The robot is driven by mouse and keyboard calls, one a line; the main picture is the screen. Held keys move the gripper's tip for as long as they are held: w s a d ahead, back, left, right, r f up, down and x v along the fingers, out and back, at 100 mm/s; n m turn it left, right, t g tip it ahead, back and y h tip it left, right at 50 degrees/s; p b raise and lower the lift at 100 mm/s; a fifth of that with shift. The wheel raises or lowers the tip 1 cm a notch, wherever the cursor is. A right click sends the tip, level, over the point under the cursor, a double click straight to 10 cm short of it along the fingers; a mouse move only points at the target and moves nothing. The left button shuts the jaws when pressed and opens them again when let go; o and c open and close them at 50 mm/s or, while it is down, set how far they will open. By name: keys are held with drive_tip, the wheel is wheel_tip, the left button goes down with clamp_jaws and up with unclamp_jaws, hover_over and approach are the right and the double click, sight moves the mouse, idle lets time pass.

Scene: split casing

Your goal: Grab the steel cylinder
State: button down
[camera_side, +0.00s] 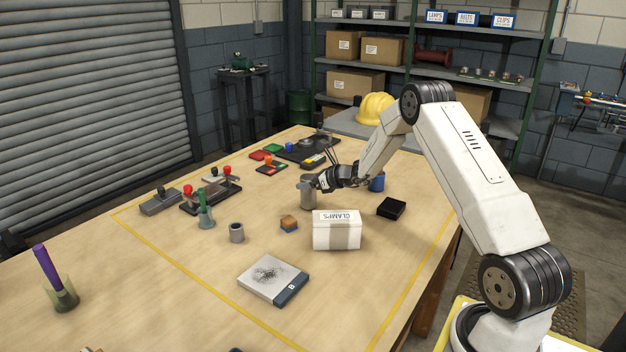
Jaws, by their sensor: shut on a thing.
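The steel cylinder (308,197) is a grey metal cylinder standing upright in the middle of the wooden table, behind the white clamps box. My gripper (314,183) reaches it from the right, low and nearly level, and is shut on its upper part. The fingers hide part of the cylinder's right side. I cannot tell whether its base touches the table.
The white clamps box (337,231) stands just in front of the cylinder. A black box (391,208) and a blue cup (377,183) are to the right. The front left table is mostly clear.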

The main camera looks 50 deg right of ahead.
wheel_tip(320, 180, up, 4)
drive_tip(key=shift+w+d+f, duration=0.1)
drive_tip(key=shift+f, duration=0.15)
drive_tip(key=s+a+r, duration=0.2)
drive_tip(key=s+r, duration=0.2)
drive_tip(key=s, duration=0.2)
drive_tip(key=s+a+r, duration=0.3)
drive_tip(key=s+r, duration=0.2)
drive_tip(key=s, duration=0.2)
drive_tip(key=shift+a+r, duration=0.25)
drive_tip(key=shift+a, duration=0.15)
idle(0.6)
